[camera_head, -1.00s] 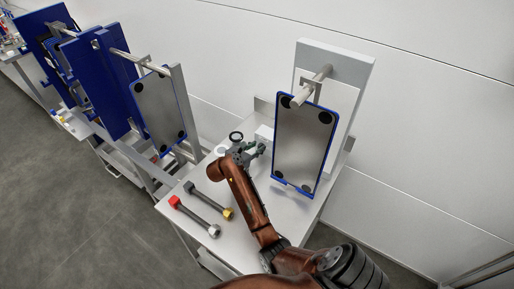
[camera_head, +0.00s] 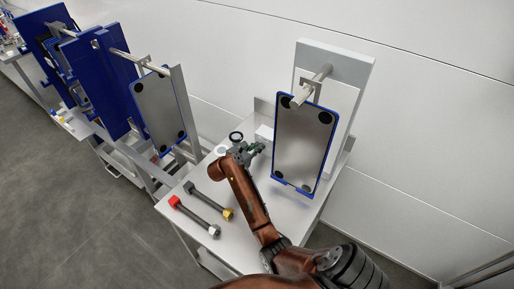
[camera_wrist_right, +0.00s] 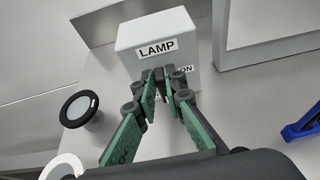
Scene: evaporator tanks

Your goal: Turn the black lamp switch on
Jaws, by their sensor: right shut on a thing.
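A white box with a "LAMP" label (camera_wrist_right: 157,48) fills the upper middle of the right wrist view. A second label ending in "ON" (camera_wrist_right: 185,70) shows on its front face, partly covered by my fingers. In the head view the white box (camera_head: 264,133) stands at the back of the table, behind my right gripper (camera_head: 254,150). My right gripper (camera_wrist_right: 168,84) has its green-padded fingertips close together at the box's front. It is shut on the lamp switch, which is mostly hidden between the fingertips. My left gripper is not in view.
A blue-framed plate (camera_head: 305,145) hangs close on the right.

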